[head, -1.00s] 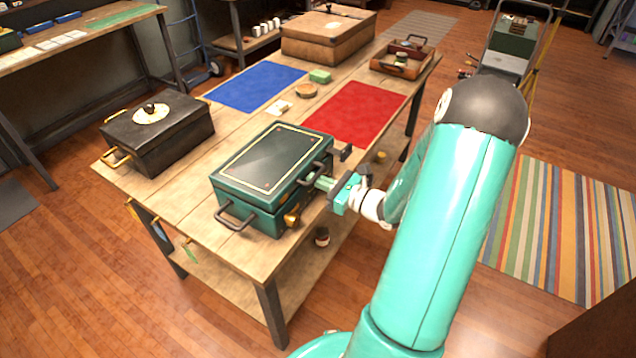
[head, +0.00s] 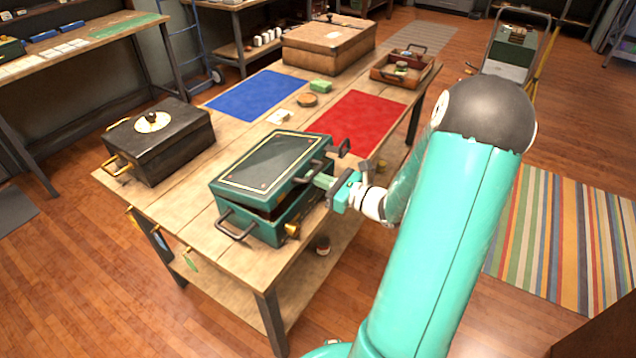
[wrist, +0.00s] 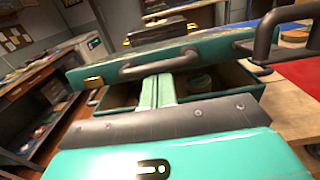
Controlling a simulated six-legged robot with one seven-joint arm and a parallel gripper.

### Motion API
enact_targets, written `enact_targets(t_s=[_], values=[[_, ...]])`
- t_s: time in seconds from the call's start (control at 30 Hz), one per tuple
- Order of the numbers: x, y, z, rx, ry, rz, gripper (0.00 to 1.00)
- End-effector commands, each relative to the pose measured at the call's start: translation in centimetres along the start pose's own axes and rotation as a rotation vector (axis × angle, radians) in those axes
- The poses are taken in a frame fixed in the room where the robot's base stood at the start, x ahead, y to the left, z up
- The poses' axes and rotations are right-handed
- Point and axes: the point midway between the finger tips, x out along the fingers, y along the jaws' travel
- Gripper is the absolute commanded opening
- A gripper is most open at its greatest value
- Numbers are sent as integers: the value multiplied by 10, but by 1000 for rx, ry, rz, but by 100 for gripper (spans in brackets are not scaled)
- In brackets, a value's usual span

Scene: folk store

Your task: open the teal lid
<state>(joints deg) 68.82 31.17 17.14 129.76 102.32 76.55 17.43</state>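The teal lid (head: 275,163) sits on a teal box (head: 268,226) at the table's near edge. It is partly raised at the side facing my arm, with a dark gap below it. My gripper (head: 324,181) is at that raised side. In the wrist view, the two pale green fingers (wrist: 157,92) lie side by side, shut, and reach under the lid's front edge (wrist: 195,50) and its dark handle (wrist: 160,64). Nothing shows between them. Part of the box's inside shows, with a small round thing (wrist: 200,83) in it. Exact finger contact is hard to see.
A black box (head: 160,145) with a round white plate on top stands left on the wooden table (head: 190,215). Blue (head: 257,94) and red (head: 358,122) mats lie behind the teal box. A brown case (head: 328,48) and an open tray (head: 402,70) stand at the far end.

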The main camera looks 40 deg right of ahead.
Motion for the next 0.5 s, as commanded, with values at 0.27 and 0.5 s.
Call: enact_targets(t_s=[0.27, 0.5], values=[[0, 0, 4, 2, 0, 0, 0], [2, 0, 8, 0, 0, 0, 0]])
